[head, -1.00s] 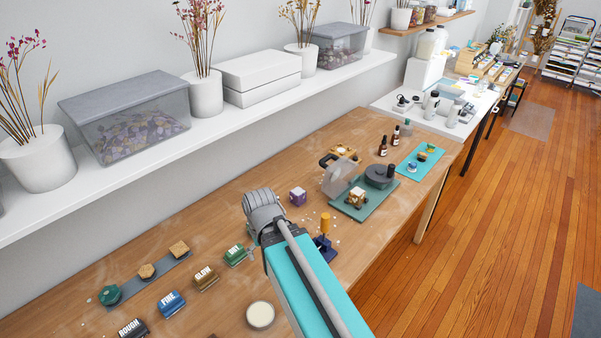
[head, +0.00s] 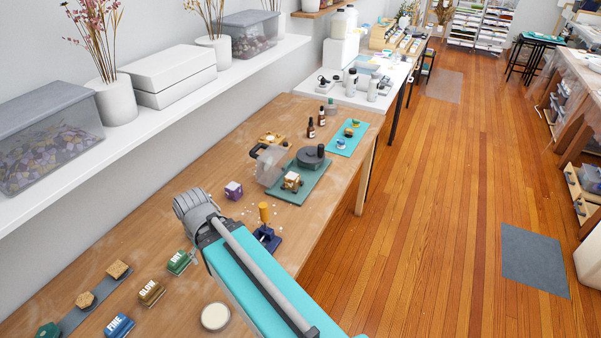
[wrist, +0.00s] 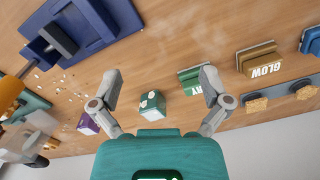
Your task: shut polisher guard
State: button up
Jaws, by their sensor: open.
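The polisher is a dark grey disc (head: 310,157) on a green board (head: 300,190), towards the far end of the wooden bench in the head view. Its guard (head: 270,166) is a clear, greyish panel standing tilted up at the left of the disc, not over it. A small wooden-looking cube (head: 291,181) sits on the board in front of the disc. My gripper (wrist: 160,86) shows in the wrist view with its two fingers wide apart and nothing between them.
A blue clamp (wrist: 85,25) with an orange handle (head: 264,212) and a purple cube (head: 233,190) lie between my arm and the polisher. A green block (wrist: 152,106) and labelled stamps (head: 151,292) are near my gripper. A shelf (head: 165,115) runs along the wall.

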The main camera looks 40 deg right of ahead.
jog(key=shift+r+p, duration=0.3)
jog(key=shift+r, duration=0.05)
jog(key=c, duration=0.4)
notch_tip(320, 180, up, 5)
jog(key=p, duration=0.5)
jog(key=shift+f, duration=0.1)
grip_shut()
notch_tip(320, 180, up, 9)
jog(key=p, duration=0.8)
jog(key=shift+p, duration=0.3)
jog(key=shift+f, duration=0.15)
